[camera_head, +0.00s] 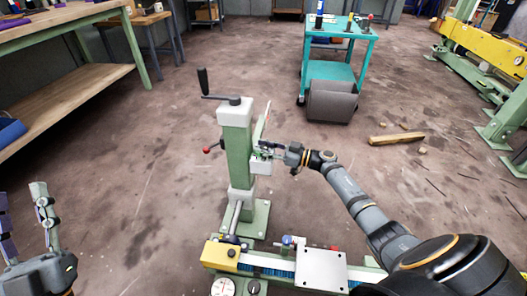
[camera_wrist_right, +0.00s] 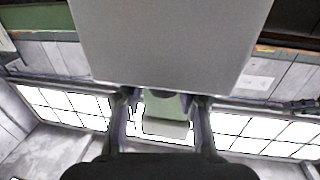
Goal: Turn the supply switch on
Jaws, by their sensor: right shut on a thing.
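A green column (camera_head: 237,150) with a pale cap and a black crank stands at the centre of the head view. A small pale box (camera_head: 261,166), seemingly the supply switch, sits on its right side. My right gripper (camera_head: 272,148) reaches in from the right and is shut at this box; its fingers hide most of the part they hold. In the right wrist view a plain grey panel (camera_wrist_right: 170,40) fills the top, and a pale green block (camera_wrist_right: 166,115) shows between the fingers. My left gripper (camera_head: 22,195) is at the lower left, fingers apart, empty.
A red-knobbed lever (camera_head: 208,150) sticks out left of the column. A bench fixture with a yellow block (camera_head: 220,257) and a grey plate (camera_head: 321,268) lies in front. A teal cart (camera_head: 338,71) stands behind right, a wooden workbench (camera_head: 60,40) at left.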

